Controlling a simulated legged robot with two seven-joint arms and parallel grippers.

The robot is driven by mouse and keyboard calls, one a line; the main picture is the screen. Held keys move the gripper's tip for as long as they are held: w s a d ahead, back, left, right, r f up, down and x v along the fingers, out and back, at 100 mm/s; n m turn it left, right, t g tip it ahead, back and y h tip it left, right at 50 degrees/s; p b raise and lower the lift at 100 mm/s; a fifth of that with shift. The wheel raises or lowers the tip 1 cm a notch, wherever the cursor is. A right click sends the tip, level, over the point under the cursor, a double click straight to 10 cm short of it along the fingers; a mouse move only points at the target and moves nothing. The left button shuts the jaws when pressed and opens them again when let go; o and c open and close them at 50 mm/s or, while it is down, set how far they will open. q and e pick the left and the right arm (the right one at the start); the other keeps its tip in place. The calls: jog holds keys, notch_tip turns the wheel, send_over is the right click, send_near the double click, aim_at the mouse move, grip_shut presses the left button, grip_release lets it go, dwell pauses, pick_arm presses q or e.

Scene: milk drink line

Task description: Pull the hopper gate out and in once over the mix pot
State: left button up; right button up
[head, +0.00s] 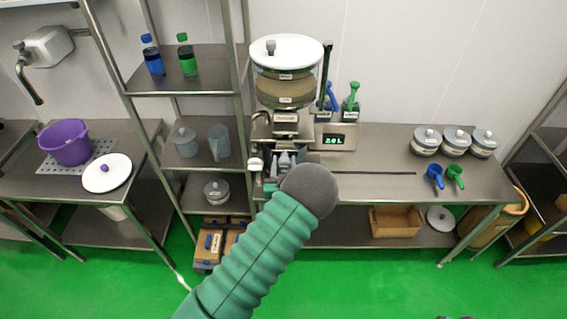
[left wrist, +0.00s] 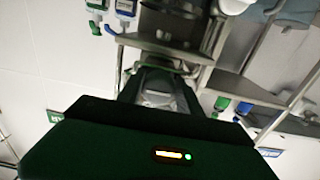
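The hopper (head: 284,85) stands on the middle bench, a clear drum of tan powder with a white lid. Its lower housing (head: 286,122) is metal. A pale knob (head: 256,163) shows at the lower left below the hopper; I cannot tell whether it is the gate handle. My left gripper (head: 283,163) is beneath the housing, partly hidden by my grey wrist joint. In the left wrist view its dark green body fills the bottom, and its fingers (left wrist: 165,92) point toward the metal housing. Their gap and any grip are unclear. The mix pot cannot be made out.
A scale with a lit green display (head: 334,139) is right of the hopper. Blue and green scoops (head: 434,177) and several lidded jars (head: 427,140) stand further right. A shelf post (head: 238,110) rises close on the left. The bench's middle right is mostly clear.

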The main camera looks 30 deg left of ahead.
pick_arm(q)
jog(key=shift+a, duration=0.1)
jog(key=shift+c, duration=1.2)
jog(key=shift+d, duration=0.3)
grip_shut()
pick_arm(e)
jog(key=shift+w+d, duration=0.15)
jog(key=shift+d, duration=0.15)
pick_arm(q)
jog(key=shift+a+f, duration=0.1)
jog(key=shift+a, duration=0.05)
pick_arm(e)
jog(key=shift+a+f, duration=0.1)
jog(key=shift+a, duration=0.05)
pick_arm(q)
jog(key=b+x, duration=0.4)
jog(key=x, duration=0.3)
jog(key=shift+r+b, duration=0.25)
jog(key=shift+b, duration=0.15)
jog(key=o, duration=0.7)
grip_release()
jog(key=shift+w, duration=0.15)
jog(key=shift+c, duration=0.2)
jog(key=shift+o, duration=0.9)
jog(key=shift+f, duration=0.15)
pick_arm(e)
jog(key=x, duration=0.2)
jog(key=s+x, duration=0.1)
jog(key=x, duration=0.1)
jog(key=shift+f, duration=0.4)
